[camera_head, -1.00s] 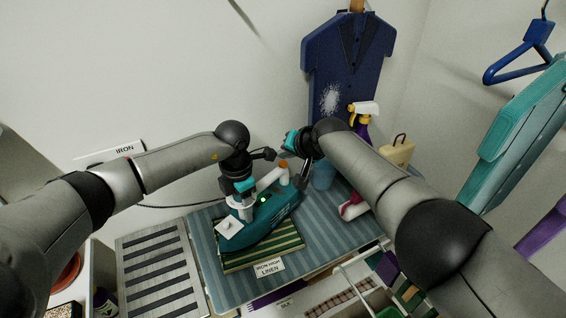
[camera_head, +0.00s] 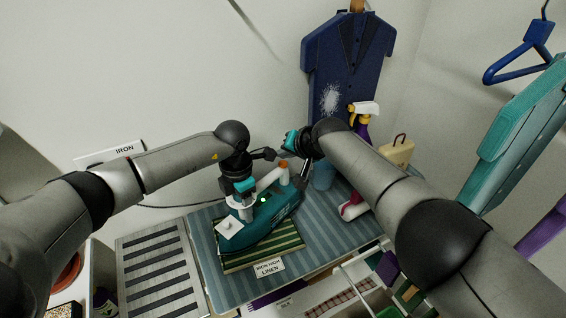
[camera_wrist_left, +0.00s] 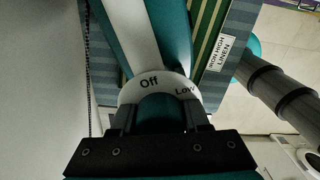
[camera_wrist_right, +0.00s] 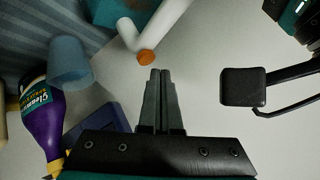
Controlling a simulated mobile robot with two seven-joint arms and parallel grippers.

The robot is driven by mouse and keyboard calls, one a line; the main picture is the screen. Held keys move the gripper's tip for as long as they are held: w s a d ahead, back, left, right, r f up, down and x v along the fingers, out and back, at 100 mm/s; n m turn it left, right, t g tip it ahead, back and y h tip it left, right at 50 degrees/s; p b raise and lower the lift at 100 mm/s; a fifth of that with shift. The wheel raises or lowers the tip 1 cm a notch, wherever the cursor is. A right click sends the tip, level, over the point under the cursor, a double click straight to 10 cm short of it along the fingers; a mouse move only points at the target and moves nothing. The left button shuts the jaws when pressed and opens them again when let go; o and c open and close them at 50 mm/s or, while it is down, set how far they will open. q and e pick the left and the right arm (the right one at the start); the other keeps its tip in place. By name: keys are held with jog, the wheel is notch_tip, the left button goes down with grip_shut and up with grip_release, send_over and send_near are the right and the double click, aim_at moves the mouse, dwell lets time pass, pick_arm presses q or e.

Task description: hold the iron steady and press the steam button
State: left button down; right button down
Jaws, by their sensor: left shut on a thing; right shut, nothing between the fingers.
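The teal iron (camera_head: 268,218) with a white handle (camera_head: 270,180) rests on a green striped cloth (camera_head: 285,236) on the ironing board. An orange button (camera_head: 284,164) tops the raised end of the handle; it also shows in the right wrist view (camera_wrist_right: 147,57). My left gripper (camera_wrist_left: 158,112) is shut on the teal knob (camera_wrist_left: 158,108) of the iron's dial, whose white ring reads Off and Low. My right gripper (camera_wrist_right: 160,74) is shut and empty. Its fingertips are close beside the orange button, apart from it in the right wrist view.
The blue striped board (camera_head: 335,232) carries a blue cup (camera_head: 323,176) and a purple spray bottle (camera_head: 362,125) behind my right arm. A slatted metal rack (camera_head: 155,270) is at the left. A linen label (camera_head: 269,268) lies at the front. A navy garment (camera_head: 345,60) hangs behind.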

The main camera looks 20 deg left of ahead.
jog(key=shift+f, duration=0.1)
dwell(0.6)
jog(key=shift+f, duration=0.35)
dwell(0.4)
jog(key=shift+r, duration=0.4)
jog(key=shift+r, duration=2.55)
jog(key=shift+d+f, duration=0.1)
